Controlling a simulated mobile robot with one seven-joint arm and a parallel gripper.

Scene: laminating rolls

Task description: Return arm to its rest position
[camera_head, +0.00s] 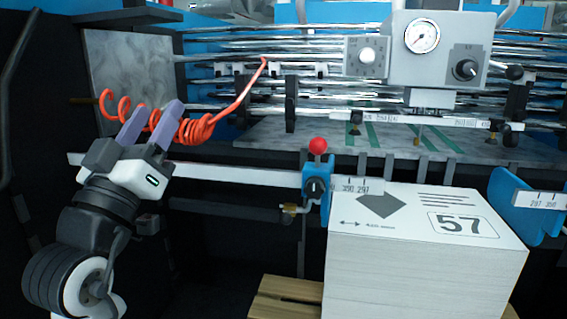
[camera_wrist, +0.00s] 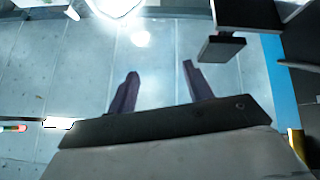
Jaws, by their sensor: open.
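My gripper (camera_head: 152,124) is at the left of the head view, with its two purple-grey fingers apart and nothing between them. It points up and to the right, in front of an orange coiled hose (camera_head: 197,128). I cannot tell from this view whether the fingers touch the hose. In the wrist view my gripper (camera_wrist: 158,88) shows both fingers spread, with only a pale tiled surface (camera_wrist: 60,75) beyond them.
A machine with steel rollers (camera_head: 330,105) and a gauge box (camera_head: 435,50) fills the back. A red-knobbed blue lever (camera_head: 317,180) stands mid-view beside a white rail (camera_head: 230,175).

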